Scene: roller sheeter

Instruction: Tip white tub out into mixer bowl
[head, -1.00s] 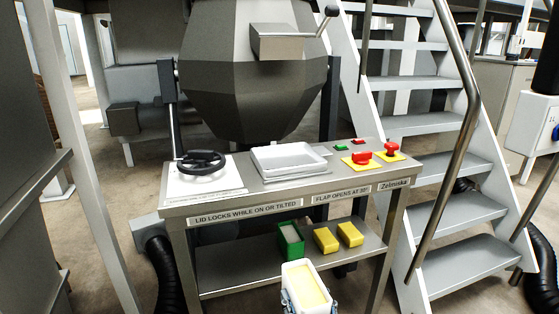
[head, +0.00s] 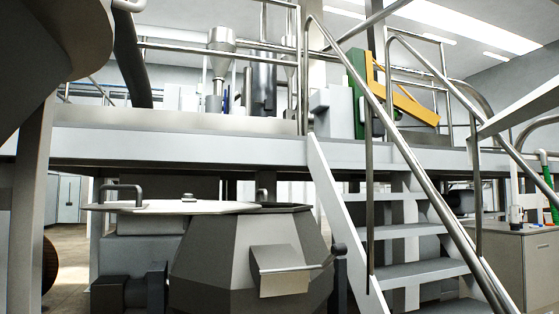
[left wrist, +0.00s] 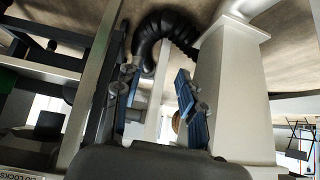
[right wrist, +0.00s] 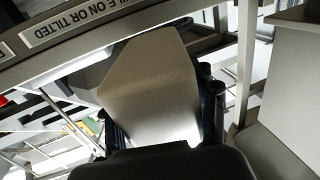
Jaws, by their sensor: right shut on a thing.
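The mixer bowl (head: 245,255) is a grey faceted vessel at the bottom centre of the head view. A flat white lid (head: 180,207) lies level at its top and reaches out to the left. A dark strip shows at the rim right of the lid; the inside is hidden. My right gripper (right wrist: 162,110) is shut on the white tub (right wrist: 150,85), whose pale wall fills the middle of the right wrist view. Its contents are hidden. My left gripper (left wrist: 160,100) is open and empty, its blue pads apart. Neither gripper shows in the head view.
A labelled panel edge (right wrist: 85,25) runs close above the tub in the right wrist view. A white post (left wrist: 228,90) and black hose (left wrist: 155,35) are near my left gripper. Stairs (head: 410,250) stand right of the bowl, with a railed platform (head: 230,148) behind.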

